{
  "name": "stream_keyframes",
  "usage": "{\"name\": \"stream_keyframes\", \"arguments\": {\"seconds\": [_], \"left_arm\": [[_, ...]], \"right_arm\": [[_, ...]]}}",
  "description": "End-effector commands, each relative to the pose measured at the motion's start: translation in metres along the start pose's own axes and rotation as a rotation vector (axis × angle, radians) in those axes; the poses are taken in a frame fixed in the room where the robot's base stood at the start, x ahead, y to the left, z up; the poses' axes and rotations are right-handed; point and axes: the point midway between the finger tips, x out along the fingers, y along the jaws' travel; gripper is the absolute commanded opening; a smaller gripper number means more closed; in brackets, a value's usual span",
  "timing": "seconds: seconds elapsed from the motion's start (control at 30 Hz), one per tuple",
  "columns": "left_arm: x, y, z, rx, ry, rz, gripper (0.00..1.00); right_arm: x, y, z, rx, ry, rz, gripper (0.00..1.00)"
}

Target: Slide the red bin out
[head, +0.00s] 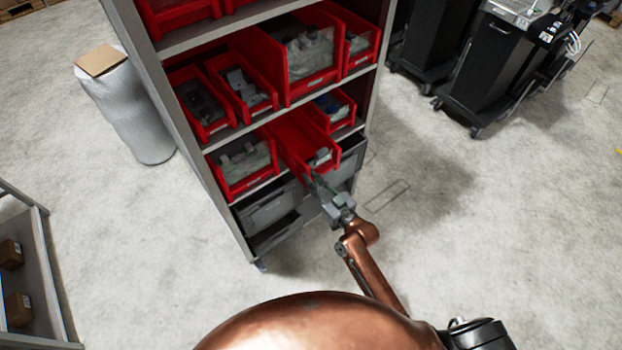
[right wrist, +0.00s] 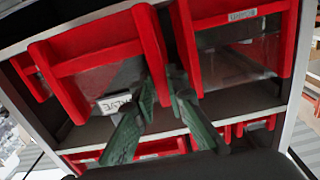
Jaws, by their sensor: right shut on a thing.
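The red bin (head: 296,146) sits on the lower bin shelf of the rack, with its front end sticking out past the bins beside it. A small light item lies near its front. My right gripper (head: 322,187) is at the front of this bin, its fingers shut on the bin's edge. In the right wrist view the green fingers of my right gripper (right wrist: 162,84) meet at a red bin wall (right wrist: 151,50); the exact contact is partly hidden. My left gripper is not in view.
A filled red bin (head: 240,165) stands to the left and another (head: 333,108) behind to the right. Grey crates (head: 268,212) fill the level below. A wrapped cylinder (head: 135,120) stands left of the rack and black carts (head: 487,70) stand at right. The floor in front is clear.

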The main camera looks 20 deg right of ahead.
Motion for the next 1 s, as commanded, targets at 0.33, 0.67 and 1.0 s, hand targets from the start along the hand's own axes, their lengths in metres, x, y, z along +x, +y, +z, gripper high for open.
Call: {"name": "stream_keyframes", "arguments": {"seconds": [0.33, 0.67, 1.0], "left_arm": [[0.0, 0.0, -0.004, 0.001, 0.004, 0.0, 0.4], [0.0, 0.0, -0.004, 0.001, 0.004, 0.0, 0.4], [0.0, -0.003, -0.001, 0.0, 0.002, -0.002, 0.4]], "right_arm": [[0.001, -0.001, 0.0, 0.0, 0.0, -0.003, 0.15], [0.0, 0.0, 0.0, 0.0, 0.0, 0.0, 0.33], [-0.01, 0.001, 0.001, -0.001, -0.001, 0.001, 0.33]]}}
